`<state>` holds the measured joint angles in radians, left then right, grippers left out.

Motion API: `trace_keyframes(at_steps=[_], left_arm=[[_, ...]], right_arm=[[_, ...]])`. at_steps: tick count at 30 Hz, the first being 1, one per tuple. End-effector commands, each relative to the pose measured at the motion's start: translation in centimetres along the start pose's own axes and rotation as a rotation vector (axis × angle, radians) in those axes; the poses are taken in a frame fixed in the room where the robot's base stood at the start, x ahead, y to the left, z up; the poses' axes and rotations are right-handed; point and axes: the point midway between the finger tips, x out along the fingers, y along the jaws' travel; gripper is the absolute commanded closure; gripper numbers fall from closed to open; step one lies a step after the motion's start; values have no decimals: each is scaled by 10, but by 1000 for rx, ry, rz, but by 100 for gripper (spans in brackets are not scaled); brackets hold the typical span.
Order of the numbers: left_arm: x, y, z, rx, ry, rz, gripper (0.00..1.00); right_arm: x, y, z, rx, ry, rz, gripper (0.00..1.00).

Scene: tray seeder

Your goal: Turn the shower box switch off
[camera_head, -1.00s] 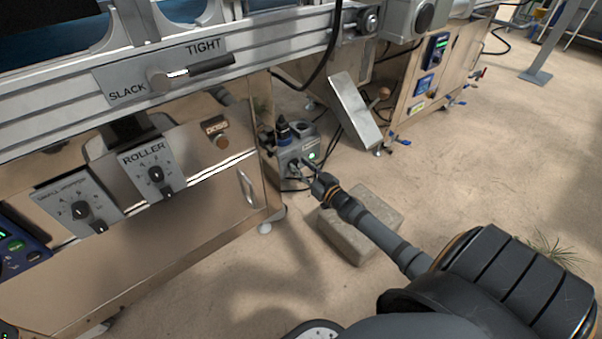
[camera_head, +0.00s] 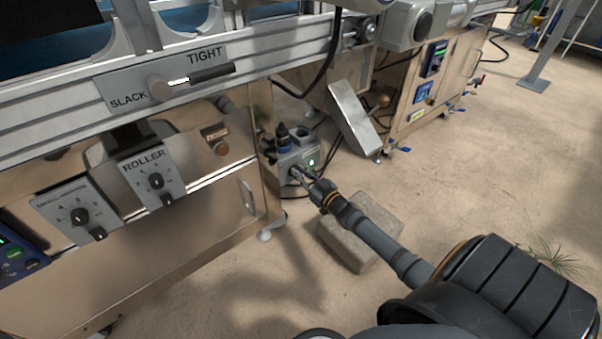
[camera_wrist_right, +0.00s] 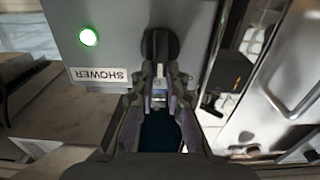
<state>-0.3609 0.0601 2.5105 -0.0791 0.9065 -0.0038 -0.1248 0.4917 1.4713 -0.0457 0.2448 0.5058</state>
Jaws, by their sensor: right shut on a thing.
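The shower box (camera_head: 284,161) is a small grey box low beside the machine's cabinet. In the right wrist view, its grey face (camera_wrist_right: 110,20) carries a lit green lamp (camera_wrist_right: 88,37) and an upside-down SHOWER label (camera_wrist_right: 98,75). Its switch (camera_wrist_right: 159,42) has a dark round base beside the label. My right gripper (camera_head: 302,174) is at the box's front. In the wrist view, my right gripper (camera_wrist_right: 159,90) is shut on the switch, whose small metallic part shows between the fingers. The fingers hide part of the switch. My left gripper is out of view.
A stone block (camera_head: 345,258) lies on the floor under my right forearm. The cabinet (camera_head: 190,235) with ROLLER and other dials stands left of the box. A slanted metal plate (camera_head: 355,118) is to its right. Open floor (camera_head: 480,170) lies further right.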

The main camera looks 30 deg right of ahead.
Motion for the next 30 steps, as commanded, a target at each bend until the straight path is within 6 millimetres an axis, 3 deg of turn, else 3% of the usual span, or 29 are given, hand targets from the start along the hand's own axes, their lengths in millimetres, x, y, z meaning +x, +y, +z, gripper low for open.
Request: trace_keyframes(at_steps=[15,30], left_arm=[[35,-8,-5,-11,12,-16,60],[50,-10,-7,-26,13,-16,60]], right_arm=[[0,-8,-1,-373,0,1,100],[0,-15,7,-813,0,0,100]])
